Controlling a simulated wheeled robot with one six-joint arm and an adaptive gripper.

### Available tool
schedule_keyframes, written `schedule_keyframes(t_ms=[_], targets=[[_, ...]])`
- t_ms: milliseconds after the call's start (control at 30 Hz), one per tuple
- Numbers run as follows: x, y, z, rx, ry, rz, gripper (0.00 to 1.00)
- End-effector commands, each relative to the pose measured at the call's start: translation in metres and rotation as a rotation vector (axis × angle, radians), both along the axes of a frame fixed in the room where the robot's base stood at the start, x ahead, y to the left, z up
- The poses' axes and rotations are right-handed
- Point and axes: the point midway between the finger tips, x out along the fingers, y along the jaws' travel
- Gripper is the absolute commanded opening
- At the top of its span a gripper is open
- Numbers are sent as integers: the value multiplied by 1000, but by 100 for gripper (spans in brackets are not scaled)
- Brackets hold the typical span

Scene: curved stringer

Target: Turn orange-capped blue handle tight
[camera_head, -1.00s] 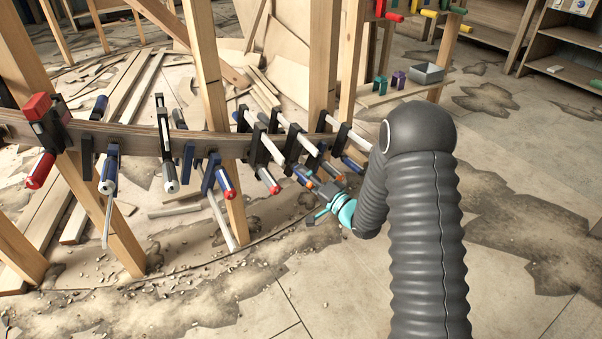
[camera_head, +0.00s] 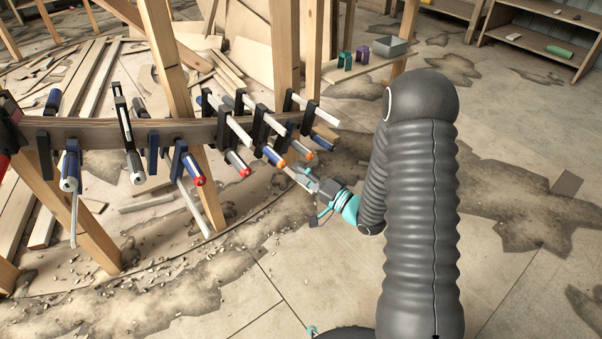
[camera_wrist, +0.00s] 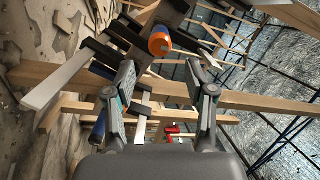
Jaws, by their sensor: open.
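The orange-capped blue handle (camera_head: 273,156) hangs on a clamp at the right part of the curved wooden stringer (camera_head: 180,131). Its orange end faces me. A second orange-tipped handle (camera_head: 307,153) sits just right of it. My gripper (camera_head: 305,179) is in front of and below these handles, apart from them. In the wrist view, an orange cap with a blue rim (camera_wrist: 159,41) shows above and beyond my open, empty fingers (camera_wrist: 160,68).
Several other clamps crowd the stringer, including a red-tipped blue one (camera_head: 190,168) and a red-tipped grey one (camera_head: 238,163) to the left. Long clamp bars stick out close together. Wooden posts (camera_head: 285,60) stand behind. The floor at front is mostly clear.

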Motion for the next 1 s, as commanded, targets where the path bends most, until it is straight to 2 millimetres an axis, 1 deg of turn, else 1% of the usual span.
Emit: schedule_keyframes(t_ms=[133,600,733,1000], targets=[[-6,-6,-2,0,0,-2,55],[-36,-30,-8,0,1,-1,55],[-39,-33,-8,0,0,-1,55],[-40,-33,-8,0,0,0,55]])
